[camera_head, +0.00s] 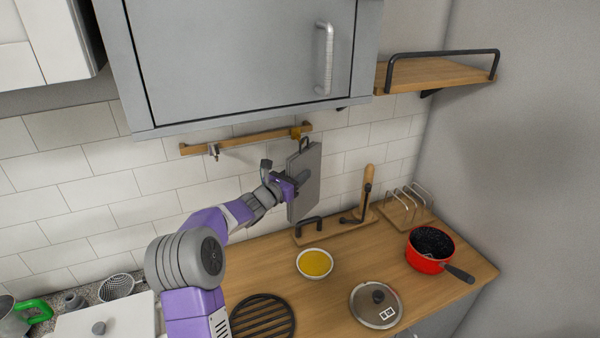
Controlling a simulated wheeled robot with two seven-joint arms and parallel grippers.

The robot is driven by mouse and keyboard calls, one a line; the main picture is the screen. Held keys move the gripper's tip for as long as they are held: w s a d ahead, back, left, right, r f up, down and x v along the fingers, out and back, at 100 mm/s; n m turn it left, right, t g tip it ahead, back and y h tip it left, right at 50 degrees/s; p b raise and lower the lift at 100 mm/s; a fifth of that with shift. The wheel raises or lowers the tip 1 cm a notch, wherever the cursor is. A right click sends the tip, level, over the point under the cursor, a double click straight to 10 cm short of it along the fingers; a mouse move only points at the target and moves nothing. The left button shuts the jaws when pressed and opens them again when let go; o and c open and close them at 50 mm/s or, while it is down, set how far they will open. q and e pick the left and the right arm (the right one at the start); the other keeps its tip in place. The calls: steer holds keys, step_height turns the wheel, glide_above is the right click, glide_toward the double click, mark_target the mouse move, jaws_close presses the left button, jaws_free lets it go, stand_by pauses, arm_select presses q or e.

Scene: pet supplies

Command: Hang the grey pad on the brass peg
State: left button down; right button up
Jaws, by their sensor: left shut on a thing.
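My left gripper (291,184) is shut on the grey pad (306,178), a flat upright slab with a dark loop (305,145) at its top. It holds the pad in front of the white tiled wall, above the wooden counter. The brass peg (296,132) sits near the right end of a wooden rail (250,139) on the wall. The pad's loop shows just below and right of the peg; I cannot tell whether they touch. My right gripper is not in view.
A grey cabinet (235,60) hangs above the rail. A steel hook (213,150) is on the rail's left part. Below are a bowl of yellow food (315,263), a lid (376,304), a red pan (429,262), a dark trivet (262,318) and a wooden rack (406,212).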

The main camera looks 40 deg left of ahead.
arm_select(q)
steer(key=shift+w+a+p, duration=0.35)
steer(key=shift+a+p, duration=0.35)
steer(key=shift+p, duration=0.05)
steer(key=shift+w+a+f+b, duration=0.3)
steer(key=shift+a+f+b, duration=0.15)
steer(key=shift+a+f, duration=0.1)
steer(key=c, duration=0.6)
jaws_free()
steer(key=s, duration=0.3)
steer(key=s+b, duration=0.1)
steer(key=s, duration=0.3)
steer(key=shift+s+d, duration=0.2)
steer(key=shift+s, duration=0.1)
steer(key=shift+r, duration=0.15)
